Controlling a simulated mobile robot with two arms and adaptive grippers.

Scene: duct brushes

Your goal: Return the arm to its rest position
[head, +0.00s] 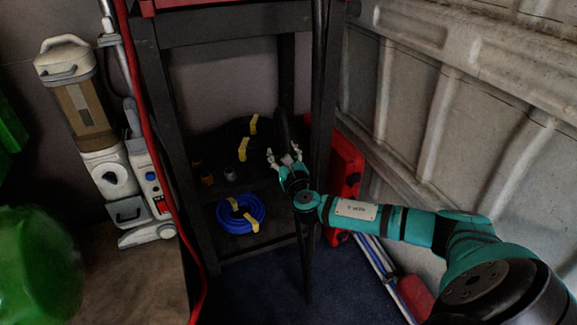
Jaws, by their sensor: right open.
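My right arm (395,222), teal and black, reaches in from the lower right toward the dark shelf stand. My right gripper (283,153) is at its end, with its two pale fingers apart. It is in front of the stand's shelf, near dark coiled items (238,135) with yellow bands. I see nothing between the fingers. My left gripper is not in view.
A blue coil (241,213) with yellow ties lies on the lower shelf. A white upright vacuum (105,150) and a red hose (150,130) are at the left. A red case (345,165) stands right of the stand. A ribbed grey wall (480,85) closes the right side.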

